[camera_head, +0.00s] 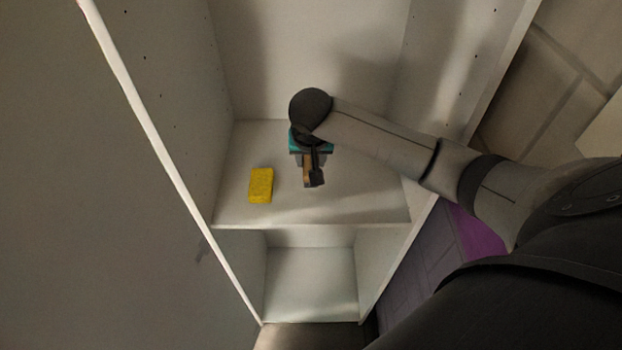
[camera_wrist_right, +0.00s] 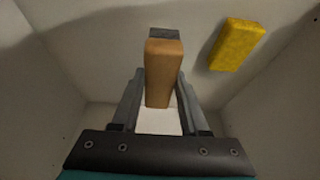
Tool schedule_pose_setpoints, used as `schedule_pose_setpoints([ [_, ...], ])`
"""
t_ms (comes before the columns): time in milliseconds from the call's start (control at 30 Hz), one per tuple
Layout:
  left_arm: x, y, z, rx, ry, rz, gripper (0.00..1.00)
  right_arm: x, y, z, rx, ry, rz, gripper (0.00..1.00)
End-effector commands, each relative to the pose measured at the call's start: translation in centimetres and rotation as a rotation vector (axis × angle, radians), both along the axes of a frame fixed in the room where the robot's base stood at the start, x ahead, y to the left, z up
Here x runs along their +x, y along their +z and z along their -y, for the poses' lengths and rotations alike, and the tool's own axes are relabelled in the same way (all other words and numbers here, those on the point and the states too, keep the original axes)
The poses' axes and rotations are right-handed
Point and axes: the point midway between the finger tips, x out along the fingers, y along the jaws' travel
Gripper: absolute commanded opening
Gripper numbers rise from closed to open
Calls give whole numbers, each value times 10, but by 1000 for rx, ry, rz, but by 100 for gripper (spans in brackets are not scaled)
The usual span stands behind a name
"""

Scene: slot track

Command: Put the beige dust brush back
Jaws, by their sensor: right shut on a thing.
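The dust brush (camera_wrist_right: 165,65) shows in the right wrist view as a tan, beige block-like handle with a dark grey end, between the two fingers of my right gripper (camera_wrist_right: 158,95). In the head view, a small brown part of the brush (camera_head: 307,170) shows beside the dark fingers of my right gripper (camera_head: 313,177). The gripper is shut on it, over the upper shelf of the white cabinet (camera_head: 350,205). I cannot tell whether the brush touches the shelf. My left gripper is not in view.
A yellow sponge (camera_head: 261,185) lies on the shelf left of my right gripper; it also shows in the right wrist view (camera_wrist_right: 237,44). Cabinet walls stand on both sides and behind. A lower compartment (camera_head: 311,283) looks empty. The shelf's right part is clear.

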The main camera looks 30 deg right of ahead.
Motion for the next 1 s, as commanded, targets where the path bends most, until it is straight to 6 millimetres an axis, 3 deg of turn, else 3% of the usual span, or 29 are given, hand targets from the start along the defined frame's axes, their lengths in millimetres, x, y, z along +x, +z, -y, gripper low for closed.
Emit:
schedule_pose_setpoints([
  [500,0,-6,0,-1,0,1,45,0,-64,0,-1,0,0,0],
  [900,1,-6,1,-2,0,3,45,0,-68,0,1,0,0,0],
  [933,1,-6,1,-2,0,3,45,0,-69,0,1,0,0,45],
  [1000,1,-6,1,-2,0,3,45,0,-69,0,0,1,1,53],
])
